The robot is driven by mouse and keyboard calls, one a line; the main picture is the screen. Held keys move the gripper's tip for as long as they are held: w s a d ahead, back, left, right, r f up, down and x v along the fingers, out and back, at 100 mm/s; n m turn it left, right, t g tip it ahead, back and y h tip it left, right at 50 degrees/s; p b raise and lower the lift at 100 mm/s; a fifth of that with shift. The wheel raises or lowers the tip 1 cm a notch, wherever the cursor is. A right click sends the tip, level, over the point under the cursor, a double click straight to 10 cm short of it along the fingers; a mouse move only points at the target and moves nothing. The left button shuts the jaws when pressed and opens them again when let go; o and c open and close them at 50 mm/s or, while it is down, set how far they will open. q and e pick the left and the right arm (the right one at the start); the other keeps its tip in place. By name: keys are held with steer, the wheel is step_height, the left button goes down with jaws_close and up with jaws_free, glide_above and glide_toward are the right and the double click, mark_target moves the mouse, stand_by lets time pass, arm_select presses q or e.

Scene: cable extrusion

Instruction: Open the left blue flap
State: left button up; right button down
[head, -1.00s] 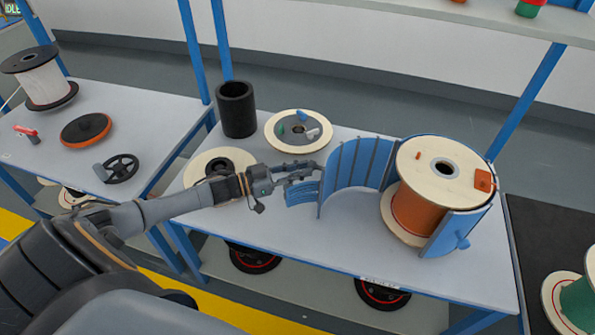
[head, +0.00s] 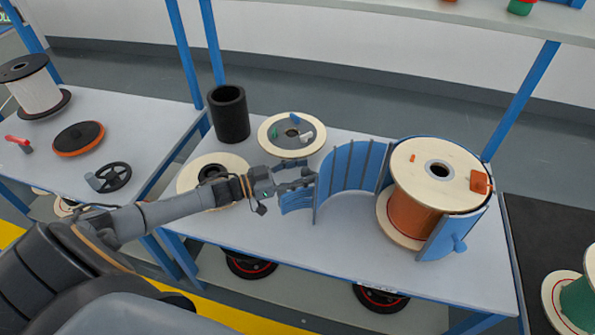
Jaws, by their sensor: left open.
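The left blue flap (head: 350,167) is a curved, ribbed panel. It stands swung out to the left of the spool with orange cable (head: 408,213), leaving that side of the spool uncovered. A second blue flap (head: 444,236) with a small knob sits against the spool's front right. My left gripper (head: 308,182) is at the outer left edge of the left flap, its fingers open. Whether it touches the flap is hard to tell. My right gripper is not in view.
A black cylinder (head: 229,114), a cream disc with small parts (head: 291,134) and another cream disc (head: 205,168) stand on the left of the table (head: 300,239). The table's front middle is clear. A side table (head: 132,125) holds a white spool (head: 35,88).

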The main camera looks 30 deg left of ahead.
arm_select(q)
steer(key=shift+s+a, duration=0.2)
steer(key=shift+a, duration=0.15)
steer(key=shift+s+a, duration=0.15)
steer(key=v, duration=1.1)
steer(key=shift+s, duration=0.3)
steer(key=shift+a, duration=0.1)
